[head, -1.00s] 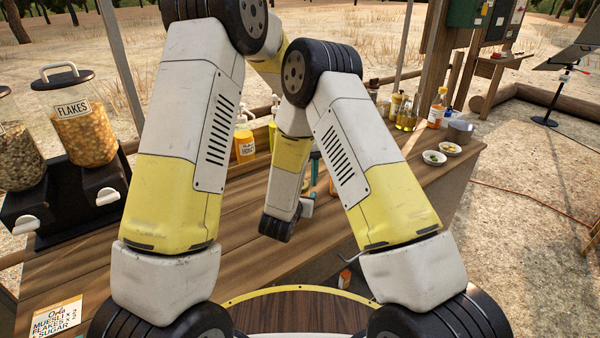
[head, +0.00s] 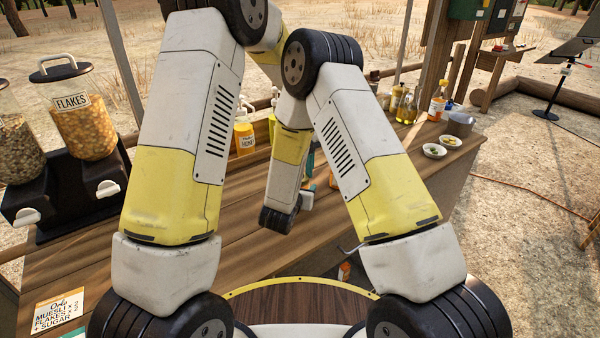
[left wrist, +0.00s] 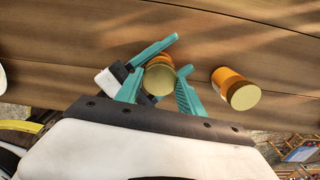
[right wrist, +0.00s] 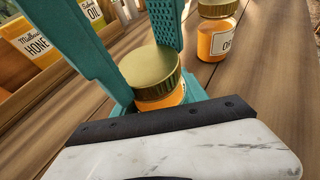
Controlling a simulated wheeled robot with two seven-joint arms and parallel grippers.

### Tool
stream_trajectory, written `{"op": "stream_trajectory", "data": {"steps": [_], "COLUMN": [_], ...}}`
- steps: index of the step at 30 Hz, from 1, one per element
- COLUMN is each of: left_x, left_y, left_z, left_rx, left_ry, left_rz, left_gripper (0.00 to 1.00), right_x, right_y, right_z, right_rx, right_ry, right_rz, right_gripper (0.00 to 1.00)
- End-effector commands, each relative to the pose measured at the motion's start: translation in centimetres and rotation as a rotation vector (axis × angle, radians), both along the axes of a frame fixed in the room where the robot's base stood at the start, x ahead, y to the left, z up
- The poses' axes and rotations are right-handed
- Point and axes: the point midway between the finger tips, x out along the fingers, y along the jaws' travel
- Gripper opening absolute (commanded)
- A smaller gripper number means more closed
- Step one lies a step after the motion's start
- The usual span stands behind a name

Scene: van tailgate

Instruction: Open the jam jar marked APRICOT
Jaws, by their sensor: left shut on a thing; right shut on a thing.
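A jam jar with a gold lid and orange contents (left wrist: 159,80) stands on the wooden counter between teal fingers. It also shows close up in the right wrist view (right wrist: 152,72); its label is hidden. My left gripper (left wrist: 158,88) is shut on this jar. My right gripper (right wrist: 160,88) is shut on it too, its fingers crossing close to the left ones. I cannot tell which pair holds the lid and which the body. A second gold-lidded jar (left wrist: 238,92) stands apart; its partly visible label begins "O" in the right wrist view (right wrist: 218,40). In the head view my arms hide the jars.
A honey bottle (right wrist: 38,45) and an oil bottle (right wrist: 92,14) stand in a wooden holder nearby. The FLAKES dispenser (head: 80,120) and an order card (head: 62,312) are at the left. Small bowls (head: 434,151) and bottles stand at the right end.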

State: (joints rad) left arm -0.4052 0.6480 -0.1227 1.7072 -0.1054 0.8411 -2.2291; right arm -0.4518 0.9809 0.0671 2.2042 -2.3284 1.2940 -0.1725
Motion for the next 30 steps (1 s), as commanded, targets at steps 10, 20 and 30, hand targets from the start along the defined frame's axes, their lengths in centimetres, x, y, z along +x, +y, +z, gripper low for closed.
{"op": "stream_trajectory", "data": {"steps": [10, 20, 30], "left_x": [0.0, -0.1, 0.0], "left_y": [0.0, 0.1, 0.1], "left_z": [0.0, 0.0, 2.9], "left_rx": [-0.001, 0.002, 0.0], "left_ry": [-0.001, 0.003, 0.0], "left_rz": [-0.001, -0.001, -0.002], "left_gripper": [0.67, 0.67, 0.67], "right_x": [0.0, 0.1, 0.1], "right_y": [0.0, -0.2, -0.1], "right_z": [0.0, 0.0, 0.0], "right_rx": [0.0, -0.001, 0.0], "right_ry": [-0.001, -0.002, -0.001], "right_rz": [0.0, -0.003, -0.003], "right_gripper": [0.0, 0.0, 0.0]}}
